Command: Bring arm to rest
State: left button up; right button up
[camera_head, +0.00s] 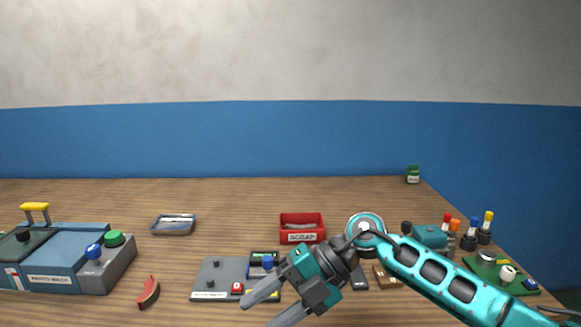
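My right arm (450,282), teal with dark slots, comes in from the lower right. Its gripper (257,314) is in front of the table's middle and points to the lower left. Its two grey fingers are apart, with nothing seen between them. The gripper covers part of the grey fixture plate (212,281) and the table beside it. The lower finger reaches the bottom edge of the picture. My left arm and gripper are not in view.
A blue-grey machine (60,262) stands at left, with a red curved piece (149,292) beside it. A metal tray (174,225) and red scrap bin (302,229) sit farther back. Several screwdrivers and a green board (512,276) are at right. The table's back is mostly clear.

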jog(key=s+a+r+m+y, duration=0.2)
jog(key=s+a+y, duration=0.15)
jog(key=y, duration=0.25)
jog(key=d+f+m+t+h, duration=0.5)
jog(key=d+f+m+t, duration=0.4)
jog(key=m, duration=0.5)
jog(key=d+f+m+t+h, duration=0.6)
jog(key=d+f+m+t, duration=0.15)
jog(key=m+t, duration=0.45)
jog(key=s+d+f+m+g+h, duration=0.4)
jog(key=s+d+f, duration=0.4)
jog(key=s+f, duration=0.2)
jog(key=s+m+g, duration=0.1)
jog(key=g, duration=0.1)
jog(key=shift+g, duration=0.3)
